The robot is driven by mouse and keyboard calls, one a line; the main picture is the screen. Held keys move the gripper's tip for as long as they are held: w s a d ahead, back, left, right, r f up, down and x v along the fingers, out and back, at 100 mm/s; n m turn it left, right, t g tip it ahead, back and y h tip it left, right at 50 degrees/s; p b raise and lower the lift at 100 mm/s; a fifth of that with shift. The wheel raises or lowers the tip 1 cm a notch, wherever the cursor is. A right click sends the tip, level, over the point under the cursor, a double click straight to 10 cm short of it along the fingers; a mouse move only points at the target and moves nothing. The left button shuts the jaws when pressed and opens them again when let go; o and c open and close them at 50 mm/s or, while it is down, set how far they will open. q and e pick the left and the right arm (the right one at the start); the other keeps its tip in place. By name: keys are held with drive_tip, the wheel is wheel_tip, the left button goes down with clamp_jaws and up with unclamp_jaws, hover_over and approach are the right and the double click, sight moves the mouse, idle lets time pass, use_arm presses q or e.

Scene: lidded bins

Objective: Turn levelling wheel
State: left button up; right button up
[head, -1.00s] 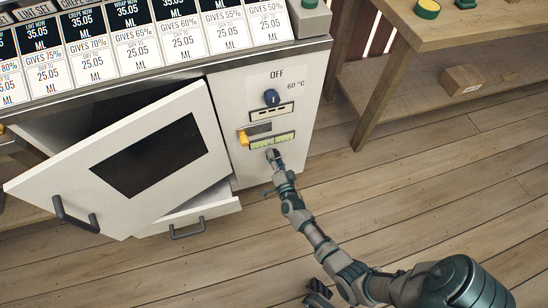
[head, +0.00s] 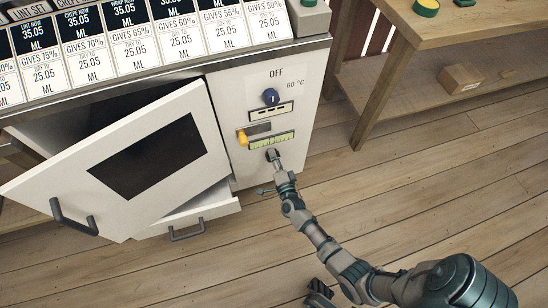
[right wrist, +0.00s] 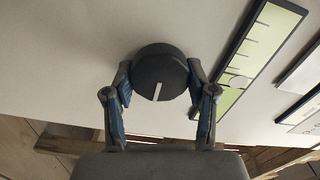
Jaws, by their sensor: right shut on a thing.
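The levelling wheel (right wrist: 160,72) is a dark round knob with a white line on its face in the right wrist view. The line points down, toward my gripper's palm. My right gripper (right wrist: 160,88) is shut on the wheel, one finger on each side of its rim. In the head view my right gripper (head: 272,156) is at the white front panel, just below the green level gauge (head: 272,141), and mostly hides the wheel. The gauge also shows in the right wrist view (right wrist: 250,52), with a pale round bubble in its lower part.
A white door (head: 70,187) hangs open at left, over a partly open drawer (head: 205,213). A wooden bench (head: 450,30) stands at right. Floor between is clear.

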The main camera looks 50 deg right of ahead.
drive_tip(key=o, duration=1.2)
drive_tip(key=shift+s+d+f, duration=0.25)
drive_tip(key=shift+s+f, duration=0.05)
drive_tip(key=shift+c, duration=0.2)
drive_tip(key=shift+w, duration=0.1)
drive_tip(key=shift+r, duration=0.1)
drive_tip(key=shift+a, duration=0.1)
drive_tip(key=v, duration=1.2)
drive_tip(key=shift+w, duration=0.1)
